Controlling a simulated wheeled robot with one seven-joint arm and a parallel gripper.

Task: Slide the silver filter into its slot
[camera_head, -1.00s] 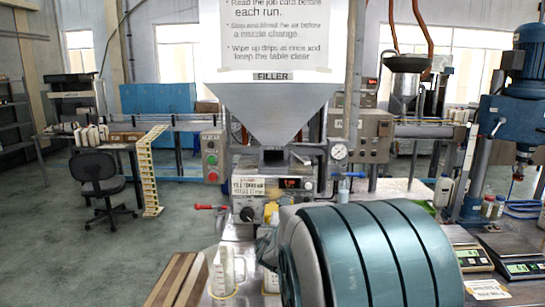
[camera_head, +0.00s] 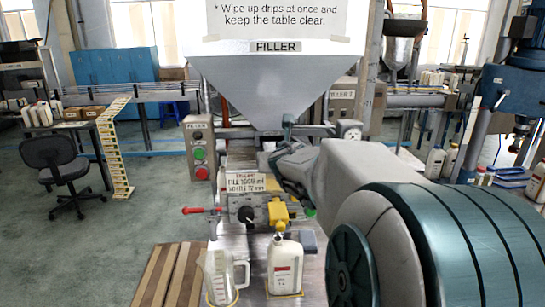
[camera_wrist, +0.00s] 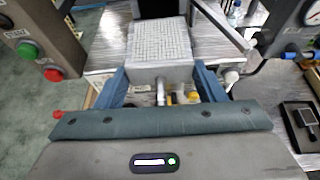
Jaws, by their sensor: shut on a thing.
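My gripper (camera_wrist: 162,82) is shut on the silver filter (camera_wrist: 159,45), a flat block with a pale mesh top and a plain grey front face, held between two blue fingers. In the head view my gripper (camera_head: 283,170) is at the filler machine, just below the hopper (camera_head: 278,85); I cannot make out the filter there. In the wrist view a dark opening (camera_wrist: 157,8) lies just beyond the filter's far edge. I cannot tell whether the filter's far edge is inside it.
A clear jug (camera_head: 220,278) and a white bottle (camera_head: 284,265) stand below the filler's yellow valve (camera_head: 278,213). A red-handled lever (camera_head: 195,210) sticks out left. A button box (camera_head: 201,147) stands left of the machine, and a blue press (camera_head: 515,90) is at the right.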

